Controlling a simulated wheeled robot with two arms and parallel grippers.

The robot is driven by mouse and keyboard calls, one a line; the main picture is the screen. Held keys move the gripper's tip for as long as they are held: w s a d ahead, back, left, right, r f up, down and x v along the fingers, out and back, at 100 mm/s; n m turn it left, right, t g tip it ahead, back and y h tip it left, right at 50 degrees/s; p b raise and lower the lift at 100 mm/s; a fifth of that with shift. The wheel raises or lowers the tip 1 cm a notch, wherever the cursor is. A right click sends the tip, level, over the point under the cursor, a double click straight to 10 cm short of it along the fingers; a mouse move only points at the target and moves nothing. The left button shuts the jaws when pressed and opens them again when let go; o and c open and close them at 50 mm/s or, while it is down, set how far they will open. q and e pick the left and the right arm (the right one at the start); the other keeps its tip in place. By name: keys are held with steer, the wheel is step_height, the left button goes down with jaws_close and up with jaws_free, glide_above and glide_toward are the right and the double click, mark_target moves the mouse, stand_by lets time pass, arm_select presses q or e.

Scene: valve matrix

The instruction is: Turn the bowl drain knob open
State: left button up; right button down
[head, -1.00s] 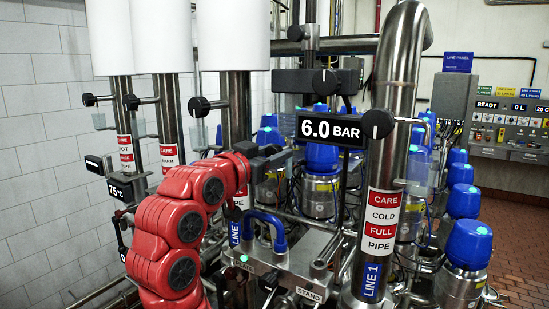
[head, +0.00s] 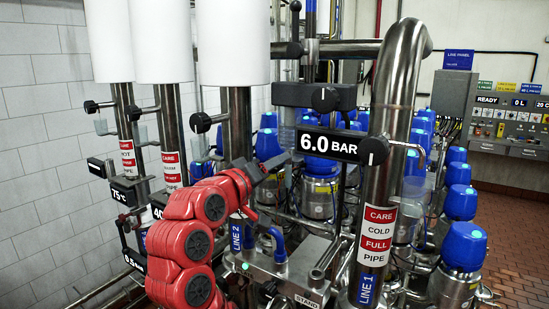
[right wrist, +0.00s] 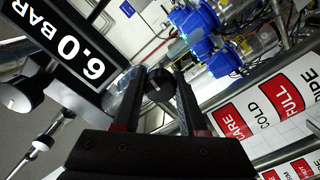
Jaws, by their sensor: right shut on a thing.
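My right arm comes up from the lower left in the head view. Its dark gripper (head: 268,167) is left of and slightly below the 6.0 BAR display (head: 326,145). In the right wrist view the two fingers of the gripper (right wrist: 158,98) stand on either side of a round black knob (right wrist: 159,84) with a white mark, shut on it. The head view does not show this held knob clearly, and I read no drain label on it. My left gripper is not in view.
A thick steel pipe (head: 386,120) with a red-and-white label stands right of the gripper. Other black knobs stick out nearby, one above the display (head: 325,99) and one at its right end (head: 373,151). Blue-capped valves (head: 463,246) fill the back and right.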

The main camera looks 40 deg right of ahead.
steer(key=shift+n+p, duration=0.35)
steer(key=shift+n, duration=0.35)
steer(key=shift+c, duration=2.2)
jaws_free()
steer(key=shift+a, duration=0.1)
steer(key=shift+a, duration=0.2)
steer(key=b+v, duration=0.2)
steer(key=v, duration=1.5)
steer(key=shift+b, duration=0.3)
